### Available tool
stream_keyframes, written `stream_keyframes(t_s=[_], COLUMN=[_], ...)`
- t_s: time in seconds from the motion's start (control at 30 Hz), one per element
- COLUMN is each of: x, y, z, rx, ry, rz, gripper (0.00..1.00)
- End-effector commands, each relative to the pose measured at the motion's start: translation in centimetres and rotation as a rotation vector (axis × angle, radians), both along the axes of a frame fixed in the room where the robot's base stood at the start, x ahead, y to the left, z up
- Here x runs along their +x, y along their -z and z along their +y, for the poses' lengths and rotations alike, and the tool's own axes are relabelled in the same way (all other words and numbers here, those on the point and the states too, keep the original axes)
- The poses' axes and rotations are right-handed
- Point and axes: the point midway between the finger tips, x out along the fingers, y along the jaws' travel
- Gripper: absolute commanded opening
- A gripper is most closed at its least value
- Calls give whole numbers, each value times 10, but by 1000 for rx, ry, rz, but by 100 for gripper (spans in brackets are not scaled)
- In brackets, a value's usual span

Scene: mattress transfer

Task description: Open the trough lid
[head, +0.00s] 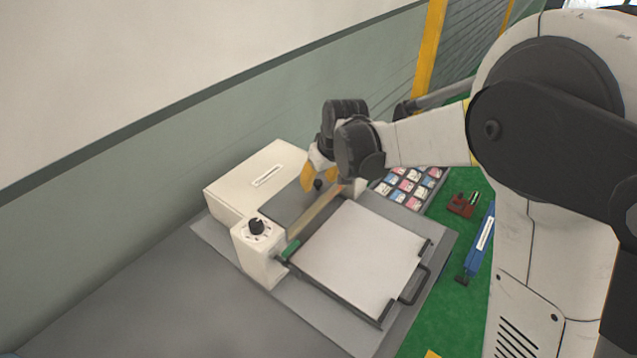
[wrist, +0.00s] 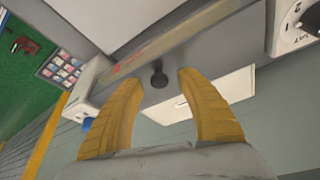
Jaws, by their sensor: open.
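The trough lid is a dark grey flat panel (head: 284,206) on the white machine, lying flat. It also shows in the wrist view (wrist: 222,52). A small black knob (head: 318,184) stands on it; in the wrist view the knob (wrist: 159,78) appears between my fingertips. My gripper (head: 307,182) has yellow fingers and is over the lid's far end. In the wrist view my gripper (wrist: 160,76) is open and empty. Whether the fingertips are level with the knob or above it, I cannot tell. My wrist hides part of the lid's far end in the head view.
A tan bar (head: 314,212) runs beside the lid. A white plate (head: 362,258) with a black handle (head: 415,286) lies in front. A white housing with a dial (head: 257,227) stands at the near end. Coloured cards (head: 407,186) and a blue tool (head: 480,240) lie right.

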Motion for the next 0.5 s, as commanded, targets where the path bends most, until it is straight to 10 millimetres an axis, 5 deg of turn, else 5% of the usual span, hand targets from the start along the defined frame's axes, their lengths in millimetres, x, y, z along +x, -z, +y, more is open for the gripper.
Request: stream_keyframes(t_s=[0.33, 0.47, 0.5], x=[2, 1, 1], y=[4, 4, 4], z=[1, 1, 1], rx=[0, 0, 0], ry=[0, 0, 0], rz=[0, 0, 0], gripper=[43, 3, 0])
